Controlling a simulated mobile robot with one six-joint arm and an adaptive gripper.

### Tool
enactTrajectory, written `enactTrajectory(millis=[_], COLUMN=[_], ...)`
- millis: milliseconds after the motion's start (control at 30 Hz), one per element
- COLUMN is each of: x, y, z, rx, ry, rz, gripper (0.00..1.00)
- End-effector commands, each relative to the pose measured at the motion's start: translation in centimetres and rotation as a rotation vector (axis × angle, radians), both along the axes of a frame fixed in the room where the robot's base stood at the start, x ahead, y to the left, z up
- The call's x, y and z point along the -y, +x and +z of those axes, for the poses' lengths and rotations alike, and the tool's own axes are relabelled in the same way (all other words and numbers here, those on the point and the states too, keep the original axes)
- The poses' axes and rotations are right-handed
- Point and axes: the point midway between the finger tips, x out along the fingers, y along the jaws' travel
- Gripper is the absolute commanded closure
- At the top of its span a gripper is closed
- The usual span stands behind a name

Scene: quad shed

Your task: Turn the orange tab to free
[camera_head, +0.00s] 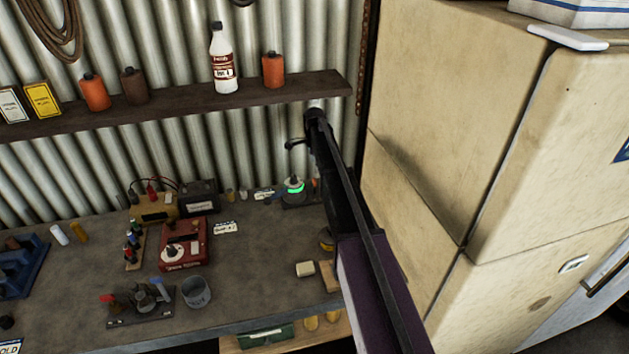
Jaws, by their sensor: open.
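On the bench at the front left, a dark metal fixture (140,305) carries a small orange-red tab (108,298) at its left end and a blue tab (157,281) near its right end. Any marking for free on it is too small to read. My gripper (298,146) is high at the back right of the bench, far from this fixture. A dark finger-like part juts out to the left, and my arm hides most of the rest. It is open, and I see nothing held. Below it stands a small device with a glowing green ring (295,188).
A red box (184,245) with a dial, a grey cup (196,292) and a blue tray (20,262) stand on the bench. A shelf (180,107) with bottles runs above. A large beige cabinet (450,120) closes off the right side.

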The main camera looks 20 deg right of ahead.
Motion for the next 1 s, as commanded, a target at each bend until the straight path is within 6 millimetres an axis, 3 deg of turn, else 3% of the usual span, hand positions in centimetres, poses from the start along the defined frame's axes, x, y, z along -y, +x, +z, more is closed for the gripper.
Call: enactTrajectory(millis=[467, 1000], x=[0.0, 0.0], y=[0.0, -0.1], z=[-0.8, -4.8], rx=[0.0, 0.0], ry=[0.0, 0.0], rz=[0.003, 0.004], gripper=[0.17, 0.17])
